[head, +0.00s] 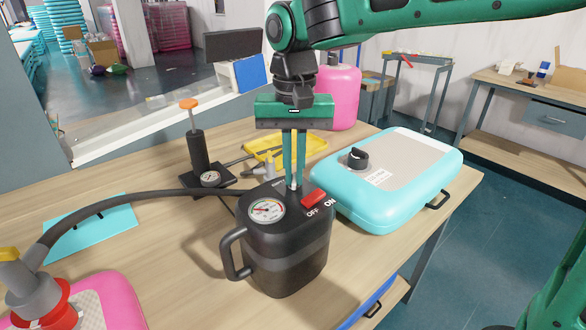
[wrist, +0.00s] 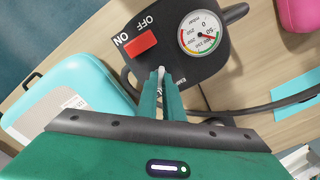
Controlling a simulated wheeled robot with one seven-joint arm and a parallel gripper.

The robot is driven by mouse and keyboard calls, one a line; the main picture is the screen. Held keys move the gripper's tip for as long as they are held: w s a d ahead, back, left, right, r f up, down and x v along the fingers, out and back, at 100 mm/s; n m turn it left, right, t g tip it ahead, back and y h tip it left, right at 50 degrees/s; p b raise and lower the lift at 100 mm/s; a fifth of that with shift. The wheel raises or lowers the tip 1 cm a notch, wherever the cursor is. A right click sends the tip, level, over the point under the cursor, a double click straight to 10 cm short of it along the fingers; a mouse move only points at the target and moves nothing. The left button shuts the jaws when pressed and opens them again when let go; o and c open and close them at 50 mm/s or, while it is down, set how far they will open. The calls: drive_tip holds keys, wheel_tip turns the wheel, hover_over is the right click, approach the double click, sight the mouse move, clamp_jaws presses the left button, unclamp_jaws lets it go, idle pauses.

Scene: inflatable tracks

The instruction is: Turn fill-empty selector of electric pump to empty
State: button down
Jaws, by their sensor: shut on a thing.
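The black electric pump (head: 285,253) stands on the wooden table, with a round gauge (head: 267,210) and a red OFF/ON switch (head: 314,197) on its top. In the wrist view the red switch (wrist: 140,42) and the gauge (wrist: 202,33) lie just beyond my fingertips. My gripper (head: 293,186) points straight down at the back of the pump's top. Its fingers are shut on the small pale fill-empty selector (wrist: 161,70). Most of the selector is hidden between the fingers, so its setting cannot be read.
A turquoise inflatable (head: 395,200) with a black knob lies right of the pump. A black hose (head: 130,198) runs left to a grey and red nozzle. A hand pump (head: 198,150) and yellow tray (head: 300,146) stand behind.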

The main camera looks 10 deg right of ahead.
drive_tip(key=shift+a+n, duration=0.1)
drive_tip(key=shift+n, duration=0.2)
drive_tip(key=n, duration=0.2)
drive_tip(key=shift+n, duration=0.3)
drive_tip(key=n, duration=0.4)
drive_tip(key=shift+n, duration=0.3)
drive_tip(key=n, duration=0.4)
drive_tip(key=shift+n, duration=2.2)
drive_tip(key=c, duration=1.9)
unclamp_jaws()
